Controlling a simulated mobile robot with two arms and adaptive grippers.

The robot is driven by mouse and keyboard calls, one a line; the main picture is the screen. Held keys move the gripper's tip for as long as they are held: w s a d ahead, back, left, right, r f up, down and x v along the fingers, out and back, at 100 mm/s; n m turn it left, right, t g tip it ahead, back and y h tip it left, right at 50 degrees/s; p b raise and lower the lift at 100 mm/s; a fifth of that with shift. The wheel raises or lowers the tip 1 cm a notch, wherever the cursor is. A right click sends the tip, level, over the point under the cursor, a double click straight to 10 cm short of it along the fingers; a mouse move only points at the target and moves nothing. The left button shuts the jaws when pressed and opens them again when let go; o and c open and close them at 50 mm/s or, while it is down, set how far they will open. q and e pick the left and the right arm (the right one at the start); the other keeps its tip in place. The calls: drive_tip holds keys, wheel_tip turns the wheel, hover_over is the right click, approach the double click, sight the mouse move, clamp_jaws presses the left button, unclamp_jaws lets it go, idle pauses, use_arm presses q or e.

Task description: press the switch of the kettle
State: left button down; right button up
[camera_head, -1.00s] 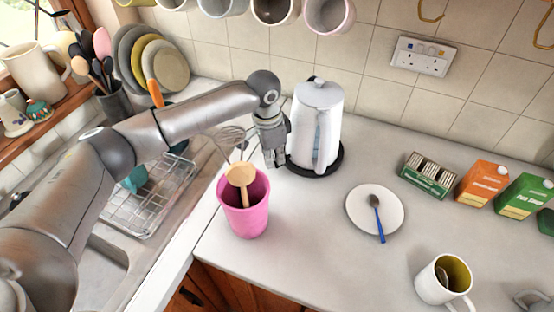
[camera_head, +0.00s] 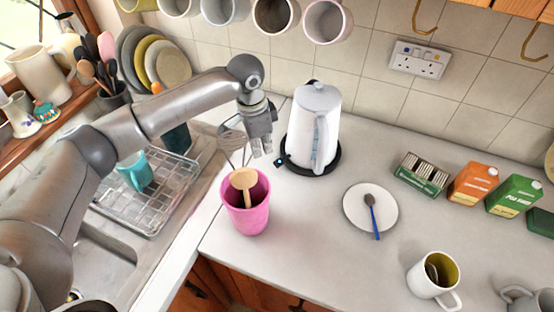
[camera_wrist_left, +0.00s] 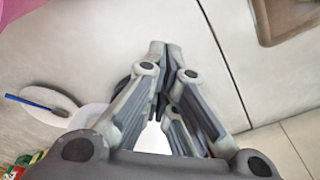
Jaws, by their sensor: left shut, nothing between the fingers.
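The white kettle (camera_head: 312,122) stands upright on its round black base (camera_head: 325,165) against the tiled wall. A small dark switch with a bluish spot (camera_head: 280,162) sticks out at the base's left side. My left gripper (camera_head: 262,153) points down just left of the kettle, near the switch, with a small gap in the picture. Its fingers are shut and empty. In the left wrist view its closed fingertips (camera_wrist_left: 165,48) show over the counter, and the fingers hide most of the kettle. My right gripper is not in view.
A pink cup (camera_head: 246,218) with a wooden spoon and whisk stands close in front of my left gripper. A plate (camera_head: 357,213) with a spoon lies to the right. Mugs (camera_head: 326,22) hang above the kettle.

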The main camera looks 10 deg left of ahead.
use_arm(q)
wheel_tip(320, 180, up, 7)
drive_tip(key=shift+s+a, duration=0.2)
drive_tip(key=shift+a, duration=0.1)
idle(0.4)
